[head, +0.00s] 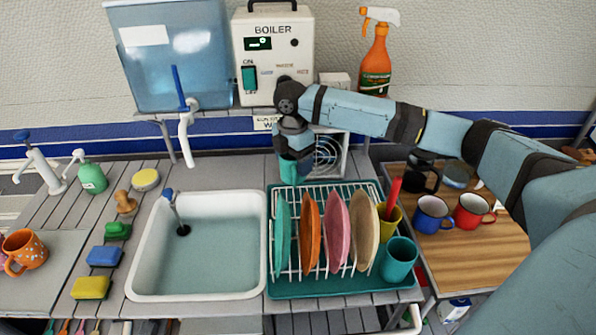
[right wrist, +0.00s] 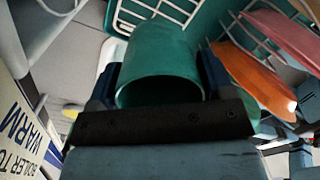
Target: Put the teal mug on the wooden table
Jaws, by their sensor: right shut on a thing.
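My right gripper (head: 294,160) is shut on a teal mug (head: 289,172), behind the dish rack at its far left corner. In the right wrist view the teal mug (right wrist: 160,65) sits between the two fingers, its open mouth facing the camera. Its handle is not visible. A second teal cup (head: 399,260) stands at the front right of the rack's tray. The wooden table (head: 485,258) is on the right, bearing a blue mug (head: 432,215) and a red mug (head: 473,211). My left gripper is not in view.
The dish rack (head: 283,262) holds several upright plates, with a yellow cup (head: 390,221) beside them. The boiler (head: 272,60) and spray bottle (head: 375,62) stand behind. A dark pot (head: 422,178) is at the table's back. The table's front is clear.

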